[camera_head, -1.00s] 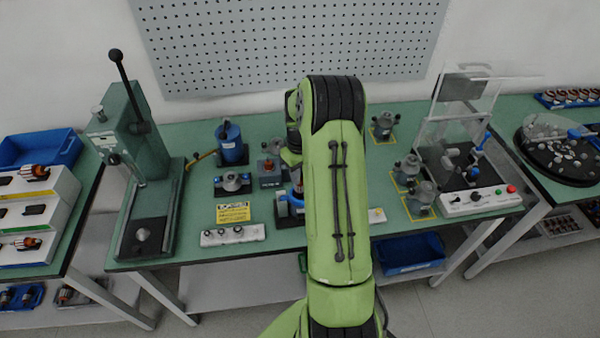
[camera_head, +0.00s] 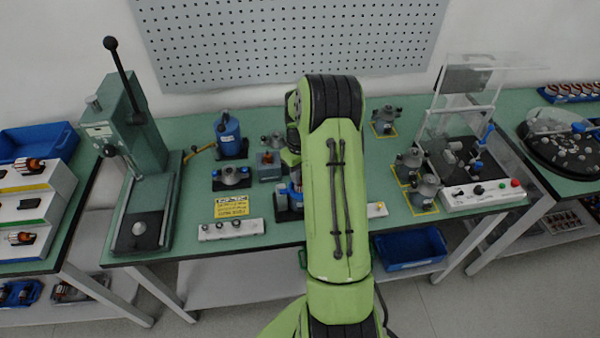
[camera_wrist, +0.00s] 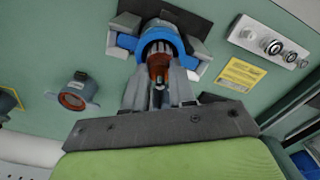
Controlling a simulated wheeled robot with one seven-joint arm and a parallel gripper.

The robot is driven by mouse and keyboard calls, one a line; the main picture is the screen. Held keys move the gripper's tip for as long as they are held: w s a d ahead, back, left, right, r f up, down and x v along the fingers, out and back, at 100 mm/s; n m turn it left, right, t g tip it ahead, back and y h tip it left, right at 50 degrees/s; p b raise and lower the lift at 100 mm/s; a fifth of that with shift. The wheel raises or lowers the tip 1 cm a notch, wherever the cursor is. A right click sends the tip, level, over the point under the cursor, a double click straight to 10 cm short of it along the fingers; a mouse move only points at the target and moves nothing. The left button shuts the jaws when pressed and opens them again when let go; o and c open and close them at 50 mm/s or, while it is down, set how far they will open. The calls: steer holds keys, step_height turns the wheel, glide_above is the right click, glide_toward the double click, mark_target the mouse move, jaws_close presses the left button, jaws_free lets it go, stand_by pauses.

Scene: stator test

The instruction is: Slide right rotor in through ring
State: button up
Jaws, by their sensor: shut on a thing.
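In the wrist view my gripper (camera_wrist: 160,92) is shut on the rotor (camera_wrist: 159,66), a reddish-brown and dark part held between its two grey fingers. The rotor lies at the mouth of a blue ring (camera_wrist: 178,40), and its far end appears to be inside the ring's opening. How deep it sits is hidden. The ring stands on a dark block with grey pieces at its sides. In the head view the ring (camera_head: 294,190) shows only in part at the left edge of my arm, and my gripper is hidden there.
A grey flanged part (camera_head: 231,177), a yellow label (camera_head: 231,206) and a white strip with knobs (camera_head: 231,229) lie left of the ring. A green press (camera_head: 140,180) stands farther left. Grey housings (camera_head: 425,190) and a clear-shielded test station (camera_head: 465,150) stand to the right.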

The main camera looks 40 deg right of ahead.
steer(key=shift+f+b, duration=0.45)
steer(key=shift+f, duration=0.3)
steer(key=o, duration=0.9)
steer(key=shift+o, duration=0.2)
step_height(320, 180, up, 16)
steer(key=p, duration=0.1)
steer(key=shift+p, duration=0.3)
steer(key=shift+f, duration=0.1)
